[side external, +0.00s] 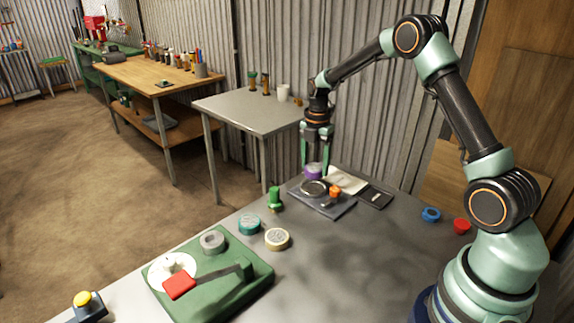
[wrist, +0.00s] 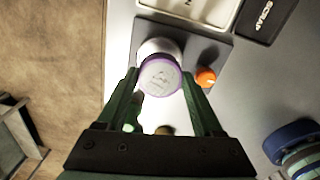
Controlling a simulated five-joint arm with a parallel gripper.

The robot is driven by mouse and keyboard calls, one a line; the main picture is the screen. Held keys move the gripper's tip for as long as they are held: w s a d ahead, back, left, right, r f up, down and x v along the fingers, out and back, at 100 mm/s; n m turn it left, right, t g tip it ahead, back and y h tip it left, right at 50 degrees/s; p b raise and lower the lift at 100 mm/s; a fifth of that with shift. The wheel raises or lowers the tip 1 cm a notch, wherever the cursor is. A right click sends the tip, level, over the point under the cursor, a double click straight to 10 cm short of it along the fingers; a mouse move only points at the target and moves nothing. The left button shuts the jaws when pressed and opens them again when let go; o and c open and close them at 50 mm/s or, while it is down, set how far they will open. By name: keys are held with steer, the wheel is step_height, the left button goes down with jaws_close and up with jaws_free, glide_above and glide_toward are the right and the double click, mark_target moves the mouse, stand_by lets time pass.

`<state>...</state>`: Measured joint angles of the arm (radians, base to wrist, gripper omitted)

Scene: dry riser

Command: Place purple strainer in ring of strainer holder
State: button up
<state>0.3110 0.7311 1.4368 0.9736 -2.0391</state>
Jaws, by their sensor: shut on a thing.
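The purple strainer (side external: 313,171) is between the fingertips of my gripper (side external: 315,163), which is shut on it. In the wrist view, the strainer shows as a purple-rimmed disc with a pale grey face (wrist: 160,76) between the green fingers of my gripper (wrist: 162,82). The strainer holder (side external: 328,206) is a dark grey plate with a round ring (side external: 314,188) and an orange knob (side external: 335,191). In the side view, the strainer appears just above the ring's far side. In the wrist view, it partly covers a pale round part of the holder (wrist: 222,58); the gap between them is unclear.
A cream tray (side external: 346,180) and a black scrap tray (side external: 375,198) lie beside the holder. A green object (side external: 274,199), a teal roll (side external: 249,225) and a tan roll (side external: 277,239) stand nearer the camera. Blue (side external: 431,214) and red (side external: 461,225) pieces lie right. The table's middle is clear.

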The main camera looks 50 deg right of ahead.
mark_target(313, 189)
steer(key=shift+f, duration=2.4)
steer(key=shift+f, duration=0.15)
steer(key=o, duration=1.4)
